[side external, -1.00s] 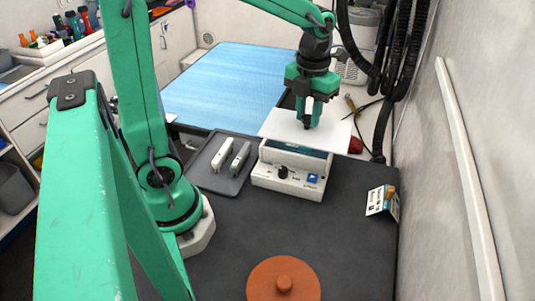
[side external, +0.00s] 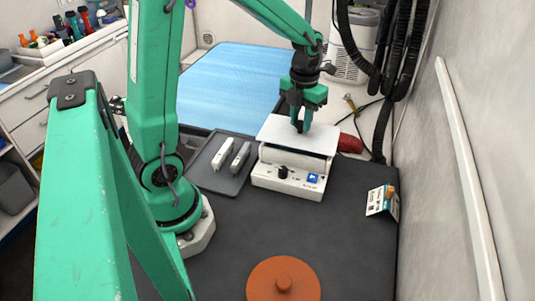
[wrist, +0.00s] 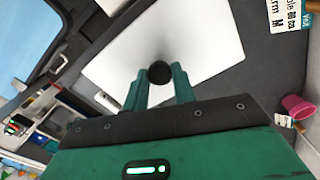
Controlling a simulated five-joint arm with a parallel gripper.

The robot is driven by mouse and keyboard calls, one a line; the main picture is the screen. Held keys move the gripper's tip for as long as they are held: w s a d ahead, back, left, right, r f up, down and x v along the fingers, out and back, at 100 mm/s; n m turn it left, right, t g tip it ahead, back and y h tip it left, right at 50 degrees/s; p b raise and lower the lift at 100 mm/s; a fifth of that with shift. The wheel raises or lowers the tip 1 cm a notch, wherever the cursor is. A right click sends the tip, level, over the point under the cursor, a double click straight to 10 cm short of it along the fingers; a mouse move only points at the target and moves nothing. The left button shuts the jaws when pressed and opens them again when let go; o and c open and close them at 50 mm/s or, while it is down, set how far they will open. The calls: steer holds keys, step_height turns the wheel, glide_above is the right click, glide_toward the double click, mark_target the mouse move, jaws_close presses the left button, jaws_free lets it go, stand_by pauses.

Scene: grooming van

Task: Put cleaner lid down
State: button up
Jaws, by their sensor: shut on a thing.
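The cleaner (side external: 290,181) is a white box with a black dial and a blue label, on the dark grey bench. The cleaner lid (side external: 272,130) is a flat white plate over the top of the box. In the side view I cannot tell whether the lid touches the box. My gripper (side external: 300,126) points down at the lid's middle and is shut on its dark knob. The wrist view shows my fingers (wrist: 159,76) either side of the round black knob, with the white lid (wrist: 205,40) around it. The lid hides the cleaner's opening.
A grey tray (side external: 204,180) with two clippers stands just left of the cleaner. A red object (side external: 350,143) lies close behind it at the right. An orange disc with a knob (side external: 258,277) lies at the front, and a small card (side external: 377,202) stands at right. The bench between is clear.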

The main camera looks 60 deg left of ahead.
mark_target(301, 123)
steer(key=shift+f, duration=0.8)
steer(key=shift+f, duration=0.4)
steer(key=o, duration=1)
step_height(301, 123, up, 13)
steer(key=shift+f, duration=0.1)
